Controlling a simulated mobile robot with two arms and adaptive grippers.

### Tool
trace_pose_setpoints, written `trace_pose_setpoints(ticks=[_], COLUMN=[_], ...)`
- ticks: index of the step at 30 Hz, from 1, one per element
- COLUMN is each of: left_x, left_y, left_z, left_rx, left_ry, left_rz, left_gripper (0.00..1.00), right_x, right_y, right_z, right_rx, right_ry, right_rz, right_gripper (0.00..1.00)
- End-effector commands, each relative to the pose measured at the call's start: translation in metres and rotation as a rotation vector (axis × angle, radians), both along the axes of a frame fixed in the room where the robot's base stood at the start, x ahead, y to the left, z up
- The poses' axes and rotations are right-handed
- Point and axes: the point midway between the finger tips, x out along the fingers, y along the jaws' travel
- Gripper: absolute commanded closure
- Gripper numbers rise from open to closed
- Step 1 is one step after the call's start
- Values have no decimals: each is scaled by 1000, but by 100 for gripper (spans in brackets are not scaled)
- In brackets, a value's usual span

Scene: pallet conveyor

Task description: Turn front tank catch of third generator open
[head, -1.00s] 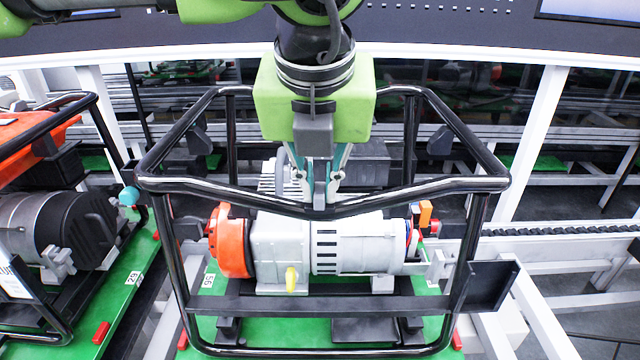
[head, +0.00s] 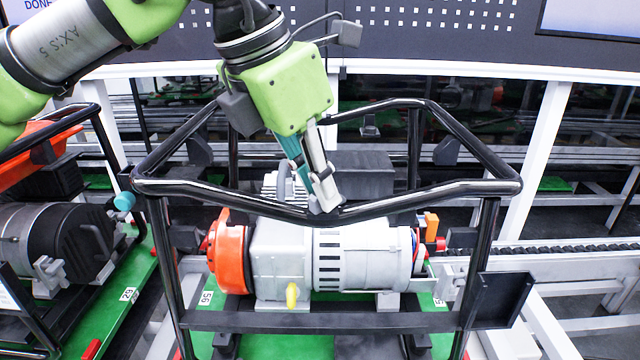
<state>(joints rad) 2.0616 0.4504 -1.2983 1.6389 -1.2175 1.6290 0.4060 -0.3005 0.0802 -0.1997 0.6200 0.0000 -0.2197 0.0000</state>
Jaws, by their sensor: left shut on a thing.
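The generator in front of me has a black tube frame (head: 440,188), an orange end ring (head: 229,254) and a grey ribbed body (head: 362,257). No tank shows on top of it. My left gripper (head: 325,200) comes down from above, tilted, with its fingertips at the middle of the frame's front top bar. It is shut on a small part there, which I take to be the front tank catch; the fingers hide most of it, so its angle is unclear. My right gripper is not in view.
A neighbouring generator (head: 45,240) with an orange tank (head: 35,150) stands at left on its green pallet. A yellow lever (head: 292,295) sits low on the near generator. A conveyor rail (head: 560,250) runs at right. White posts and a dark panel stand behind.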

Motion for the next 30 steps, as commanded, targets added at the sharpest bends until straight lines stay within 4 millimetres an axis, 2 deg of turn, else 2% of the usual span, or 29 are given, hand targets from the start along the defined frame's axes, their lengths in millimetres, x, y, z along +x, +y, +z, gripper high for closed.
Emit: trace_pose_setpoints(ticks=[15,21,30], left_x=[3,4,4], left_y=[1,1,1], left_z=[4,4,3], left_rx=[-3,-2,-1], left_ry=[0,-3,-5], left_rz=[-453,-570,-656], left_gripper=[100,100,100], right_x=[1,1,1], right_y=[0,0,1], right_z=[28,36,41], right_rx=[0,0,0], right_ry=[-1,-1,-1], right_rz=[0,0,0], right_gripper=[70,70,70])
